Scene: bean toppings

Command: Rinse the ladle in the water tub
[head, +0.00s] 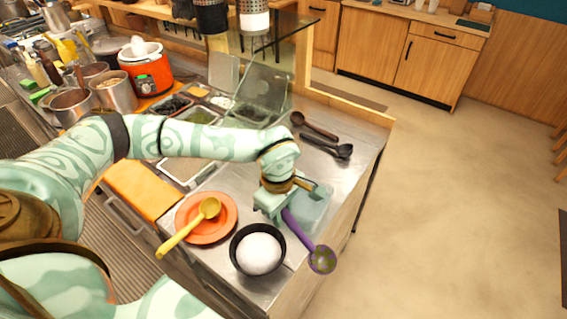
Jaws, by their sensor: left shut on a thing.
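My left gripper (284,207) is shut on the handle of a purple ladle (299,226). The ladle slants down to the right. Its bowl (322,260) shows a brownish-green patch inside and appears near the counter's right edge, outside the tub. A pale, clear water tub (318,214) stands on the counter just behind and right of the gripper, partly hidden by it. I cannot tell the water level. My right gripper is out of view.
A black bowl with a white mound (259,252) sits just left of the ladle. An orange plate (229,225) holds a yellow ladle (190,229). Dark spoons (318,128) lie behind the tub. Topping trays (202,117) and an orange cooker (146,69) are further back.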

